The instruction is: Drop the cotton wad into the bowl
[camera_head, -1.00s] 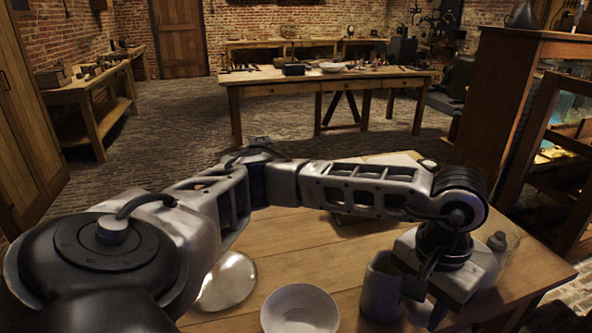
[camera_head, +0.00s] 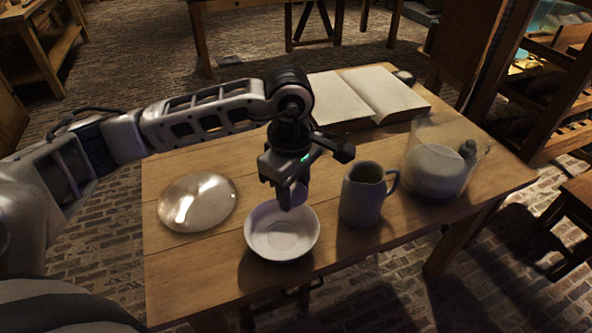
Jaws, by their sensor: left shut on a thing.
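A white bowl (camera_head: 265,240) stands on the wooden table near its front edge. My left gripper (camera_head: 291,200) points down just above the bowl's back right rim. It is shut on a small pale lump, the cotton wad (camera_head: 299,193), which is mostly hidden by the fingers. The bowl's inside looks empty where it shows. My right gripper is not in view.
A grey jug (camera_head: 362,197) stands close to the right of the bowl. A glass jar (camera_head: 437,165) with white contents is further right.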

